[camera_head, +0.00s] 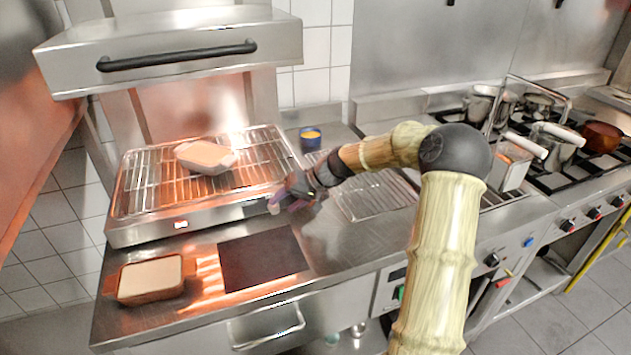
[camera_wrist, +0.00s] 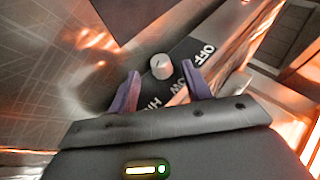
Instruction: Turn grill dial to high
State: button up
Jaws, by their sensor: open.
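The grill (camera_head: 135,233) stands at the left on the steel counter, with a wire rack under its raised hood. Its dial (camera_wrist: 161,66) is a small pale round knob on a dark label strip (camera_wrist: 182,58). The strip reads OFF, LOW and part of HIGH. My gripper (camera_wrist: 161,70) is open, its two purple fingers on either side of the dial. I cannot tell whether they touch it, nor which setting the dial points to. In the head view my gripper (camera_head: 290,194) is at the right end of the grill's front, largely covering the dial.
A pale block (camera_head: 206,156) lies on the grill rack. A filled brown dish (camera_head: 151,277) and a dark board (camera_head: 262,259) sit on the counter in front. A small blue and yellow container (camera_head: 310,139) stands behind; pots crowd the stove at right.

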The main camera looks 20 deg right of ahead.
jog(key=v, duration=1.4)
jog(key=shift+r, duration=0.2)
jog(key=s+a+f+g+h+p, duration=0.35)
jog(key=s+a, duration=0.25)
jog(key=a, duration=0.2)
jog(key=s+a+r+h+p, duration=0.1)
jog(key=s+h+p, duration=0.1)
jog(key=s, duration=0.6)
jog(key=s+a+r+n+t+h+p, duration=0.1)
jog(key=s+a+h+p, duration=0.1)
jog(key=s, duration=0.7)
jog(key=shift+a+n+p, duration=0.3)
jog(key=shift+p, duration=0.55)
